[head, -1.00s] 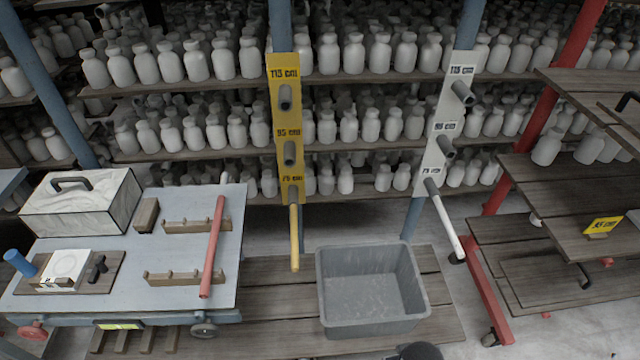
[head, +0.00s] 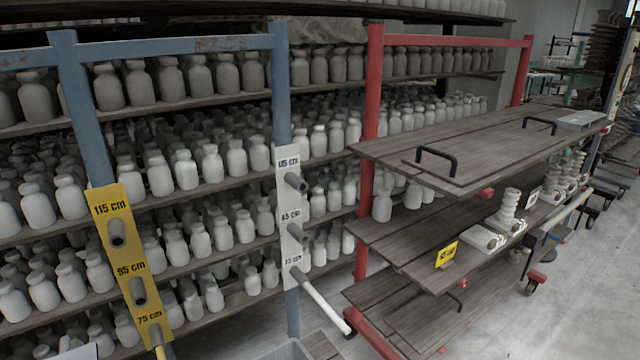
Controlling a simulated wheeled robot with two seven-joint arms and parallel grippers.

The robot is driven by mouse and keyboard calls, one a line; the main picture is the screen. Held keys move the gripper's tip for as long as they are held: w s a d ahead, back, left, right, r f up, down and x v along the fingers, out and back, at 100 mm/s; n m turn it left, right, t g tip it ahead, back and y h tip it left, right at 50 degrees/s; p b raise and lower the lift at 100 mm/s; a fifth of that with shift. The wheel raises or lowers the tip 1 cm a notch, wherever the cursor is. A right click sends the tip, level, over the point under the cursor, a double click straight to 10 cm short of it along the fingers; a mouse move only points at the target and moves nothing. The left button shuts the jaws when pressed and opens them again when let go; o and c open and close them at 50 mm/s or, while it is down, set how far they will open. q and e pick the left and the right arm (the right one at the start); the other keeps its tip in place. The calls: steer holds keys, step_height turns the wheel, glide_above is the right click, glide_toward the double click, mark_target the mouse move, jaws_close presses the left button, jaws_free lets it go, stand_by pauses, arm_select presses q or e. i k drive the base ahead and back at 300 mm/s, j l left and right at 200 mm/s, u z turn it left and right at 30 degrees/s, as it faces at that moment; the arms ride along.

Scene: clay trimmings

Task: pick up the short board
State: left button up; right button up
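Grey-brown wooden boards lie on the red-framed rack (head: 371,100) at the right. On its top level, a plank surface (head: 480,150) carries two upright black handles, a near one (head: 437,160) and a far one (head: 540,124). Middle boards (head: 410,240) lie below it, and lower boards (head: 430,310) lie beneath those. I cannot tell for certain which is the short board. Neither of my grippers is in view.
A yellow-tagged post (head: 127,260) and a white-tagged post (head: 290,215) carry pegs; a white bar (head: 322,302) sticks out from the latter. Bottles fill the shelves behind. White ribbed pieces (head: 505,215) stand on the middle level. Open floor (head: 560,300) lies at right.

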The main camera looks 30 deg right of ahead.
mark_target(423, 322)
steer(key=z, duration=0.45)
steer(key=k+j+z, duration=0.1)
steer(key=z, duration=0.85)
steer(key=k+z, duration=0.1)
steer(key=z, duration=0.35)
